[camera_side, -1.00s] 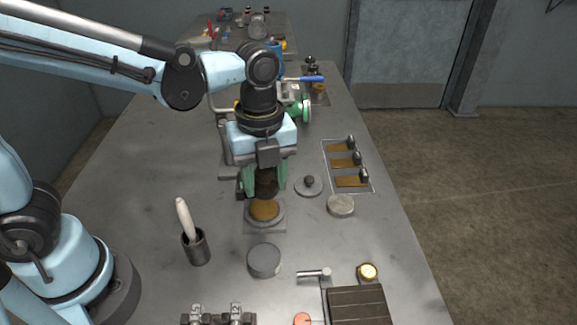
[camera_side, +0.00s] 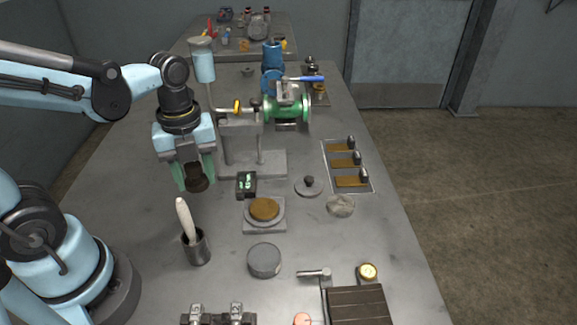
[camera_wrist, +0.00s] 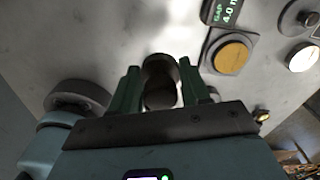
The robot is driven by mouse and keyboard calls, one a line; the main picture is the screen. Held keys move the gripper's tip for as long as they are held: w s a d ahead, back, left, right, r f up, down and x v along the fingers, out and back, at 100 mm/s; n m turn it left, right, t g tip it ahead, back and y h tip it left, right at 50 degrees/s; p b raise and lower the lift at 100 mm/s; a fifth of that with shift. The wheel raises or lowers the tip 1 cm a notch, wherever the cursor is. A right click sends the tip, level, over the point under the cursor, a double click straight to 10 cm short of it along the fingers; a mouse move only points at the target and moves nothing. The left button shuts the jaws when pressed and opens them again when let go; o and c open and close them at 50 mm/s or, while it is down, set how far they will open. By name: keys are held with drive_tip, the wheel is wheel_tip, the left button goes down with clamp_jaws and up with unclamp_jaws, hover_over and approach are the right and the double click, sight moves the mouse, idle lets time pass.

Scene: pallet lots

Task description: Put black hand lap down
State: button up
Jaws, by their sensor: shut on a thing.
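My gripper (camera_side: 193,176) is shut on the black hand lap (camera_side: 196,183), a dark, short round piece between the green fingers. It is left of the middle of the bench in the side view, over bare grey metal. I cannot tell how far its underside is from the bench. In the wrist view my gripper (camera_wrist: 160,92) shows the dark piece (camera_wrist: 160,98) between both fingers. The round brown-topped plate (camera_side: 264,209) on its square base is to the right of my gripper, with nothing on it. It also shows in the wrist view (camera_wrist: 233,54).
A dark cup (camera_side: 197,248) with a pale handle stands in front of my gripper. A small gap display (camera_side: 246,185) and a grey stand (camera_side: 262,163) are to the right. A grey disc (camera_side: 264,260) and a knobbed disc (camera_side: 308,186) lie further right. Bare bench lies left of the cup.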

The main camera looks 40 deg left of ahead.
sight(192, 163)
drive_tip(key=shift+f, duration=4.45)
drive_tip(key=shift+w+f, duration=0.1)
drive_tip(key=shift+f, duration=0.45)
drive_tip(key=o, duration=1.3)
drive_tip(key=shift+r, duration=6.55)
drive_tip(key=n+t, duration=0.1)
drive_tip(key=n, duration=0.2)
drive_tip(key=w+n+t, duration=0.1)
drive_tip(key=n, duration=0.3)
drive_tip(key=w+n+t, duration=0.1)
drive_tip(key=n, duration=0.4)
drive_tip(key=w+r+n+t, duration=0.1)
drive_tip(key=n+t, duration=0.1)
drive_tip(key=n, duration=0.4)
drive_tip(key=w+n+t, duration=0.1)
drive_tip(key=n+t, duration=0.1)
drive_tip(key=n, duration=0.3)
drive_tip(key=shift+w+d+r+n, duration=0.15)
drive_tip(key=shift+d+r+n, duration=0.15)
drive_tip(key=shift+r, duration=0.1)
